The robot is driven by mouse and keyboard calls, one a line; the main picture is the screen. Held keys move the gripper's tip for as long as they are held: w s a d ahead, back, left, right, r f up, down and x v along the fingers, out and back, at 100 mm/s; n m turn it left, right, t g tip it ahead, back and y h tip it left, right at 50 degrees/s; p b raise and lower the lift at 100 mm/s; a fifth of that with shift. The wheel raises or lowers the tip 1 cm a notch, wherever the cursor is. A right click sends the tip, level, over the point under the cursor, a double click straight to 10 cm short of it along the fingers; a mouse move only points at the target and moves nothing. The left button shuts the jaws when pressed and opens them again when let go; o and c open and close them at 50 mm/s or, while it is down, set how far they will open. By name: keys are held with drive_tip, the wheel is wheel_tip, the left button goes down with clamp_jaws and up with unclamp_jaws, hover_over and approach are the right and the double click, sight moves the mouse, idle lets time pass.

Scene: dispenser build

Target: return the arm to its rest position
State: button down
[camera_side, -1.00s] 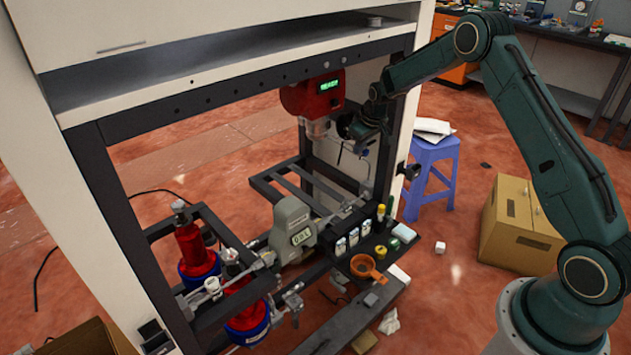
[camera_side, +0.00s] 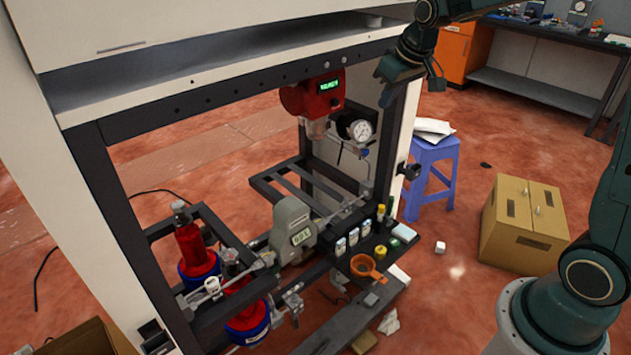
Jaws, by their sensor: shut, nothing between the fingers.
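My upper arm links run out of the top of the view; the lower links stand at the right edge.
The dark frame (camera_side: 105,190) holds a grey pump body (camera_side: 296,230), red bottles (camera_side: 195,250) and a small black shelf (camera_side: 372,250) with vials and an orange funnel (camera_side: 367,268). A blue stool (camera_side: 434,155) and cardboard box (camera_side: 522,225) stand right. Floor between box and shelf is mostly clear.

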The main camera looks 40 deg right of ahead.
drive_tip(key=s+a, duration=0.3)
drive_tip(key=s, duration=0.6)
drive_tip(key=s+a+r, duration=0.1)
drive_tip(key=s+a, duration=0.2)
drive_tip(key=s, duration=0.6)
drive_tip(key=s+a+r+y, duration=0.1)
drive_tip(key=s+a, duration=0.3)
drive_tip(key=s, duration=0.5)
drive_tip(key=shift+r+n+t, duration=0.25)
drive_tip(key=shift+n+t, duration=0.15)
drive_tip(key=shift+w, duration=0.1)
